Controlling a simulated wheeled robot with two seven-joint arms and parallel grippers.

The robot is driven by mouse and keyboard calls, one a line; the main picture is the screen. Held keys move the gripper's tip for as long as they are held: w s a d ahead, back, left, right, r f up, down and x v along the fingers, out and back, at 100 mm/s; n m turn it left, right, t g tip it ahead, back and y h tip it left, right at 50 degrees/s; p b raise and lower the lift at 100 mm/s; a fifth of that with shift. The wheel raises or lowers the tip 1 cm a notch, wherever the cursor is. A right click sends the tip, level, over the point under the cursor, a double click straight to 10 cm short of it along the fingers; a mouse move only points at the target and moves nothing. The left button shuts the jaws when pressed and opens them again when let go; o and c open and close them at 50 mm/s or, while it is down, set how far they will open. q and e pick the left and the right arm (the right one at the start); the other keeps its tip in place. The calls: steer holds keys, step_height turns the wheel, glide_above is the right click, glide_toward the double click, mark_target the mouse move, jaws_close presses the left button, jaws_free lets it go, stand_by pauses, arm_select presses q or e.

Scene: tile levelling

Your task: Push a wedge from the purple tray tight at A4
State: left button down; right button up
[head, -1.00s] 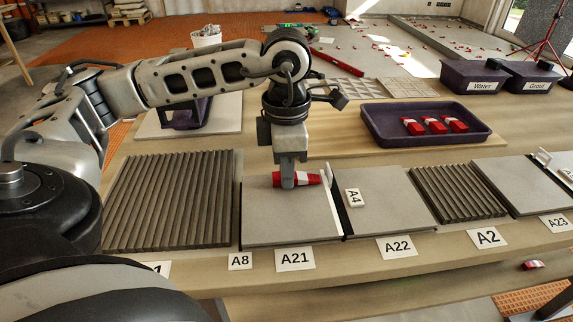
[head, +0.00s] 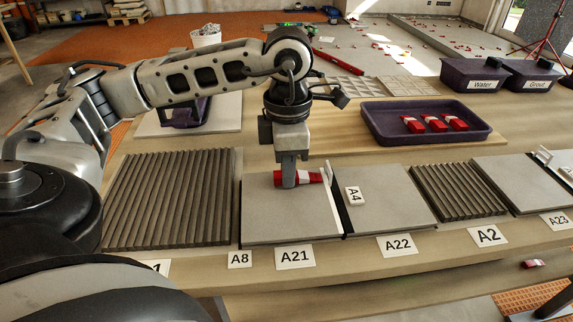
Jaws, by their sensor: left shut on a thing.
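A red and white wedge (head: 312,178) lies on the grey tile above label A21. My left gripper (head: 289,184) points down and is shut on the wedge's left part. The wedge's right tip is at the white upright clip (head: 329,180) at the joint between two tiles; I cannot tell how deep it sits in the clip. The A4 tag (head: 354,196) lies on the tile right of this joint. The purple tray (head: 376,136) stands behind, with several red and white wedges (head: 433,124) in it. My right gripper is not in view.
Ribbed grey tiles lie at the left (head: 170,200) and right (head: 457,191). Another white clip (head: 542,156) stands at the far right joint. Water (head: 476,78) and Grout (head: 531,77) tubs stand at the back right.

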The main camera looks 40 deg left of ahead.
arm_select(q)
steer(key=shift+w+d, duration=0.1)
steer(key=shift+w, duration=0.05)
steer(key=shift+w+d, duration=0.55)
steer(key=shift+w, duration=0.05)
arm_select(e)
steer(key=shift+r, duration=0.15)
arm_select(q)
steer(key=shift+w+d+p, duration=0.3)
steer(key=shift+w+d, duration=0.35)
steer(key=shift+w, duration=0.2)
arm_select(e)
steer(key=shift+r, duration=0.1)
stand_by(1.1)
arm_select(q)
steer(key=c, duration=1.2)
jaws_free()
steer(key=shift+r, duration=0.1)
steer(key=shift+c, duration=0.2)
step_height(320, 180, up, 11)
steer(key=p, duration=0.3)
step_height(320, 180, up, 5)
steer(key=p, duration=0.2)
glide_above(311, 176)
arm_select(e)
step_height(311, 176, up, 9)
steer(key=d+t, duration=0.2)
steer(key=shift+s+d+r+h, duration=0.15)
steer(key=shift+s+h, duration=0.15)
steer(key=shift+s, duration=0.15)
